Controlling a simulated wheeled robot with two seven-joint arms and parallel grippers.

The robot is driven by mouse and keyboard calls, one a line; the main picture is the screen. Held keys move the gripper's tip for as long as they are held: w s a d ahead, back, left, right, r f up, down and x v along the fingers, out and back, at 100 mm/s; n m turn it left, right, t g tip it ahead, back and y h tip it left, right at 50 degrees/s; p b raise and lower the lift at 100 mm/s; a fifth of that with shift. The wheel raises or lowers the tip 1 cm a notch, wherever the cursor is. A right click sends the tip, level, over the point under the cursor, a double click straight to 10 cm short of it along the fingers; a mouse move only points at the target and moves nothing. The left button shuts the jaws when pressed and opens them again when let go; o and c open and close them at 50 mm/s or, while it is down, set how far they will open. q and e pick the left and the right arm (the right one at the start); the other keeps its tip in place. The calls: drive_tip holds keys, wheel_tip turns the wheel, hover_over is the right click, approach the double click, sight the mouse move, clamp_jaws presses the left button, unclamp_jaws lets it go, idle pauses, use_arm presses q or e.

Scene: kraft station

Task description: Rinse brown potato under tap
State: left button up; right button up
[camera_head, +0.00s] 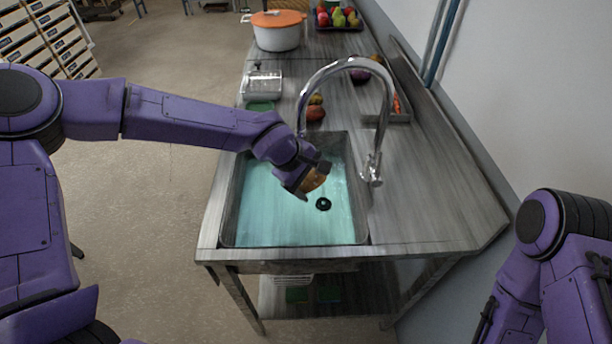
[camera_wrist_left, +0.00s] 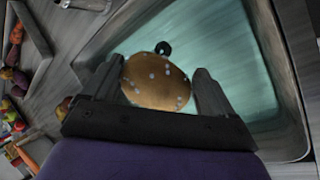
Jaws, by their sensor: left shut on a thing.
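My left gripper (camera_head: 309,182) is shut on the brown potato (camera_head: 313,180) and holds it over the sink (camera_head: 285,240). In the left wrist view the potato (camera_wrist_left: 157,82) sits between the two fingers (camera_wrist_left: 160,88), with pale spots on its skin. The tap (camera_head: 374,165) is a curved chrome spout at the sink's right side. Its spout end is near and beyond my gripper; I cannot tell if water runs from it. The sink holds a bluish bottom with a dark drain (camera_head: 323,204). Part of my right arm shows at the right edge, but its fingertips cannot be made out.
Several vegetables (camera_head: 316,112) lie behind the sink. A metal container (camera_head: 262,84) and a white pot with an orange lid (camera_head: 278,32) stand farther back, with a fruit tray (camera_head: 338,27). The counter (camera_head: 425,200) right of the sink is clear.

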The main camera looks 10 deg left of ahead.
use_arm(q)
drive_tip(key=shift+s, duration=0.1)
drive_tip(key=s+a, duration=0.1)
drive_tip(key=s, duration=0.6)
drive_tip(key=shift+s, duration=0.4)
drive_tip(key=shift+r, duration=0.1)
idle(1.1)
drive_tip(key=s+r+p, duration=0.4)
drive_tip(key=s, duration=0.1)
drive_tip(key=shift+a, duration=0.45)
drive_tip(key=shift+w+f, duration=0.1)
